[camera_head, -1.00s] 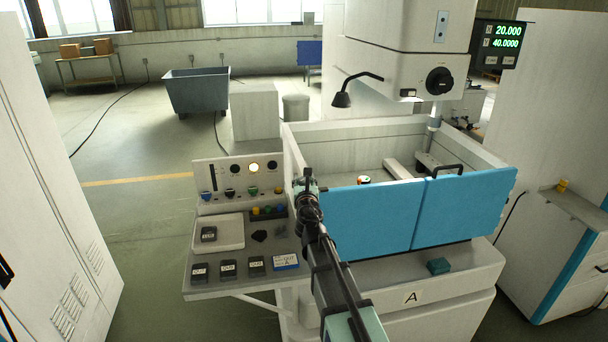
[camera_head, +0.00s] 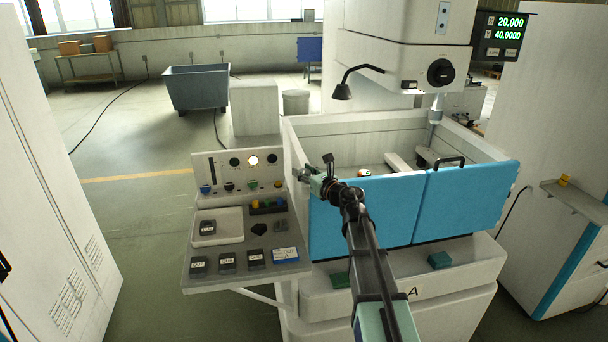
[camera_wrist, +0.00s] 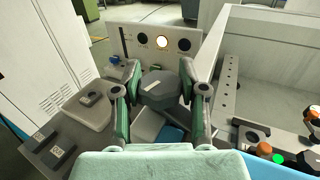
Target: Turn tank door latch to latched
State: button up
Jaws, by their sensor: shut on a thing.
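The blue tank doors (camera_head: 370,208) are upright at the front of the white tank, with a black handle (camera_head: 447,161) on the right one. My gripper (camera_head: 304,176) is at the tank's left front corner, beside the left door's upper end. In the wrist view my gripper (camera_wrist: 162,95) has its fingers on both sides of a dark grey-green faceted piece (camera_wrist: 158,86) with a pale mark, and is shut on it. I cannot tell whether this piece is the door latch. I cannot make out a separate latch; my arm covers part of the left door.
A control panel (camera_head: 235,172) with lamps and knobs stands left of the tank. Its shelf holds a white tray (camera_head: 230,237), several dark blocks and a blue-white card (camera_head: 285,254). A bent lamp (camera_head: 342,90) hangs above the tank.

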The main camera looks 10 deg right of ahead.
jog(key=shift+s+f, duration=0.15)
jog(key=shift+f, duration=0.1)
jog(key=o, duration=1.2)
jog(key=shift+c, duration=0.2)
jog(key=shift+d+r, duration=0.1)
jog(key=v, duration=1.2)
